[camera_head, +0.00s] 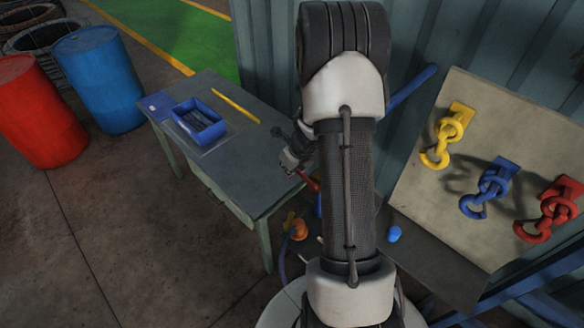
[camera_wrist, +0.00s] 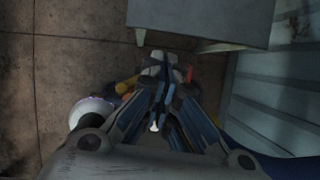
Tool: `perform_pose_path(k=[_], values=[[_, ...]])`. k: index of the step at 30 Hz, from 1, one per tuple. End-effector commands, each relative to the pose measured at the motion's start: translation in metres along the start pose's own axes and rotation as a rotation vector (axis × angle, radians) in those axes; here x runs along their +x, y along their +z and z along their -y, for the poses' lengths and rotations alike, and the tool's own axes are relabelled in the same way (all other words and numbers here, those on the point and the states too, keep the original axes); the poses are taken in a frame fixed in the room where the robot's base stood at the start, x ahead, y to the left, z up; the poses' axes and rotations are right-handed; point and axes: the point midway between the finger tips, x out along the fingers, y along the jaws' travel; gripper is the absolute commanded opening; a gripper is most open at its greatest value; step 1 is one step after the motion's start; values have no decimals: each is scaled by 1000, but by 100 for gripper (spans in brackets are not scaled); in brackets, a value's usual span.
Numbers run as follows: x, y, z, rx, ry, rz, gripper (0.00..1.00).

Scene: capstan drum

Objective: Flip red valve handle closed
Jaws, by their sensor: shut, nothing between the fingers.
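The red valve handle (camera_head: 309,181) shows as a short red bar beside the table's near right corner, partly hidden by my arm. A small red piece, likely the same handle (camera_wrist: 189,73), shows just right of my fingertips in the wrist view. My gripper (camera_wrist: 160,75) is shut and empty, its fingers drawn together and pointing down. In the head view my wrist is mostly behind my forearm, above the handle. I cannot tell whether the fingers touch the handle. A blue pipe (camera_head: 319,205) stands below the handle.
A grey table (camera_head: 240,165) holds a blue bin (camera_head: 199,121) and a yellow bar (camera_head: 235,106). An orange and yellow fitting (camera_head: 297,229) sits low by its leg. A board (camera_head: 440,205) with yellow, blue and red hooks leans at right. Red and blue drums (camera_head: 98,80) stand left.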

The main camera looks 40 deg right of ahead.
Motion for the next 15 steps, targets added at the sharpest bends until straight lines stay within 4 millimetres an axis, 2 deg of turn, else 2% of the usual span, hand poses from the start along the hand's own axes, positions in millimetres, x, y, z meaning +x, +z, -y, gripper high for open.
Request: perform_pose_path(k=[6,15], values=[[12,2,-1,0,0,0,0],[16,3,-1,0,0,0,0]])
